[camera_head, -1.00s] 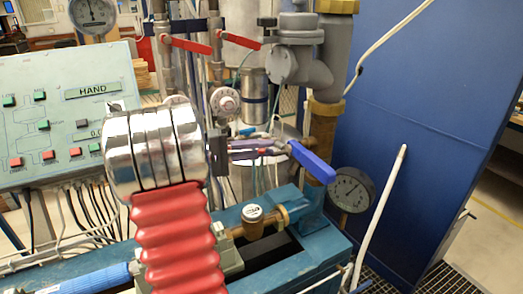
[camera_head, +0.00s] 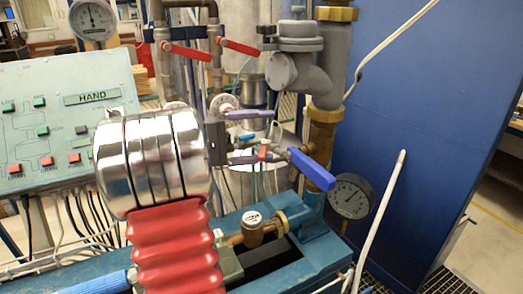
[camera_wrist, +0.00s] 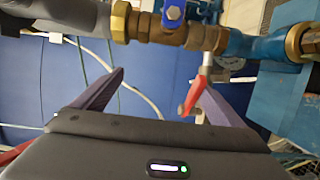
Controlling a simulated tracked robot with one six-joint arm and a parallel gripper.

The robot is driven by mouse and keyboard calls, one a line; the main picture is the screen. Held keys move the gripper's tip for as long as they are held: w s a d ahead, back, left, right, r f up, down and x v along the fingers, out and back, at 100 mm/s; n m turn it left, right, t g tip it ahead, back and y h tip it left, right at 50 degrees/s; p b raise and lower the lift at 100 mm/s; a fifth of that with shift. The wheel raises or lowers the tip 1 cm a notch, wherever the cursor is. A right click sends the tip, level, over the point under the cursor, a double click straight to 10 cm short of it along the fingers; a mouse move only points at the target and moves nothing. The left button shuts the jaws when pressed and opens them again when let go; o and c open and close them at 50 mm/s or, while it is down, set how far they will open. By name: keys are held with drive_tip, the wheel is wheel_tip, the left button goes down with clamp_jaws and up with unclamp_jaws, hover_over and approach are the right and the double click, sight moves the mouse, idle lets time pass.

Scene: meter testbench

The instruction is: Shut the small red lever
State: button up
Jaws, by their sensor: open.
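The small red lever (camera_wrist: 190,97) hangs from a brass valve (camera_wrist: 200,37) in the wrist view, beside the inner side of my right-hand finger. Whether they touch I cannot tell. In the head view it is a small red piece (camera_head: 262,152) near the lower finger. My gripper (camera_wrist: 159,76) is open, with its purple fingers wide apart and the lever between them, close to the right one. In the head view my gripper (camera_head: 268,136) shows one finger above the other, left of the blue-handled valve. Nothing is held.
A blue lever (camera_head: 312,168) sticks out just right of the fingers. A pressure gauge (camera_head: 350,196) is lower right. Two larger red levers (camera_head: 187,49) (camera_head: 240,46) sit on the pipes above. A blue wall (camera_head: 420,110) stands at the right; a control panel (camera_head: 60,125) is left.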

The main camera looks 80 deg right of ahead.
sight(261, 152)
drive_tip(key=shift+o, duration=1.3)
wheel_tip(261, 152, up, 5)
drive_tip(key=shift+d+f, duration=0.1)
wheel_tip(261, 152, down, 4)
drive_tip(key=shift+w+r, duration=0.1)
drive_tip(key=shift+r, duration=0.15)
drive_tip(key=shift+v, duration=3.85)
drive_tip(key=shift+c, duration=0.5)
drive_tip(key=shift+w+a, duration=0.15)
drive_tip(key=shift+a, duration=0.15)
drive_tip(key=shift+c, duration=0.8)
drive_tip(key=shift+w+a, duration=0.15)
drive_tip(key=shift+w, duration=0.05)
drive_tip(key=c, duration=1.1)
drive_tip(key=shift+t, duration=0.3)
drive_tip(key=shift+f+v, duration=0.15)
drive_tip(key=shift+v, duration=1.05)
drive_tip(key=shift+f+v, duration=0.2)
drive_tip(key=shift+v, duration=0.95)
drive_tip(key=shift+f+v, duration=0.15)
drive_tip(key=shift+v, duration=1.05)
drive_tip(key=shift+c, duration=0.2)
drive_tip(key=shift+c, duration=0.4)
